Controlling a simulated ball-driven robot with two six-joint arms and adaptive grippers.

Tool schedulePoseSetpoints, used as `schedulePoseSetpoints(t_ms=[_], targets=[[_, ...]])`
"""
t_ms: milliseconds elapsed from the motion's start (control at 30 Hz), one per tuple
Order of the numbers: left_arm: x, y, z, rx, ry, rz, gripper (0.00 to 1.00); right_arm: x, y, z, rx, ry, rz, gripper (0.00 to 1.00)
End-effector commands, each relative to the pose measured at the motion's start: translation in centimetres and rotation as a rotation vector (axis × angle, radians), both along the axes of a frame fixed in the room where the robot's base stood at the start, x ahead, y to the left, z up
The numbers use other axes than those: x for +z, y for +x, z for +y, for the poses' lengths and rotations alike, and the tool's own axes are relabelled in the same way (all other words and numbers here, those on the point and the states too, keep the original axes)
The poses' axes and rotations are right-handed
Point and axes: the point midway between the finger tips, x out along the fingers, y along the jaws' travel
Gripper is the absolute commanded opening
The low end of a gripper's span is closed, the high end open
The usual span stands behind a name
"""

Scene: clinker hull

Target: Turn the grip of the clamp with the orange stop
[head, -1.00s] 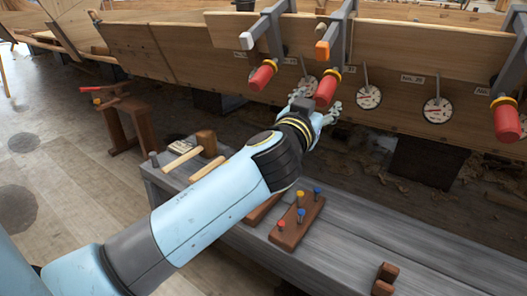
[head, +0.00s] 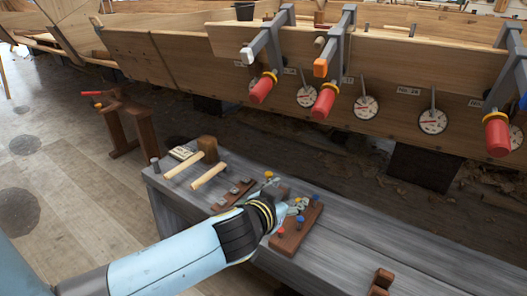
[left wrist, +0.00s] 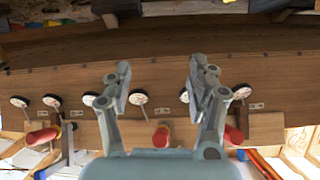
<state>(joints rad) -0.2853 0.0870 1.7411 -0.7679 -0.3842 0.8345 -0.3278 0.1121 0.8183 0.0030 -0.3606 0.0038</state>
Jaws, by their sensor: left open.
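The clamp with the orange stop (head: 320,68) hangs on the hull's upper plank in the head view. Its red grip (head: 324,101) with a yellow collar points down toward me. My left gripper (head: 291,203) is open and empty, low over the bench and well apart from the grip. In the left wrist view the scene looks upside down. The open fingers (left wrist: 160,82) show in front of the hull, and a red grip (left wrist: 162,137), apparently the orange-stop clamp's, appears between them, farther off. My right gripper is not seen.
A white-stop clamp (head: 247,55) is left of it, another clamp (head: 497,130) far right. Gauges (head: 365,107) line the hull. The grey bench (head: 370,245) holds a mallet (head: 206,148), a peg block (head: 300,228) beside my gripper, and other pieces.

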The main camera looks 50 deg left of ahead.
Motion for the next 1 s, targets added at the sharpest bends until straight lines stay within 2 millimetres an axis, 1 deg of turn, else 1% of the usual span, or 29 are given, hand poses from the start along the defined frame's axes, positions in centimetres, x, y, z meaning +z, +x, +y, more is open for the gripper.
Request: schedulePoseSetpoints(t_ms=[100,300,500,700,1000], targets=[[-2.3,-1.1,0.3,-0.006,-0.014,0.059,0.59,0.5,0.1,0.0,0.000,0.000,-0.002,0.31],[-6.2,-3.1,0.7,-0.012,-0.043,0.153,0.59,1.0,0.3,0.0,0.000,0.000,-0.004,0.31],[-9.0,-4.9,1.0,-0.017,-0.065,0.223,0.59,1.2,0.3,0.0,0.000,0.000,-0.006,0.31],[-10.3,-5.8,1.1,-0.017,-0.075,0.254,0.59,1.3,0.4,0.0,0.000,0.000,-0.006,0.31],[-10.4,-5.9,1.1,-0.018,-0.076,0.258,0.59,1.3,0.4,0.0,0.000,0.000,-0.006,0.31]])
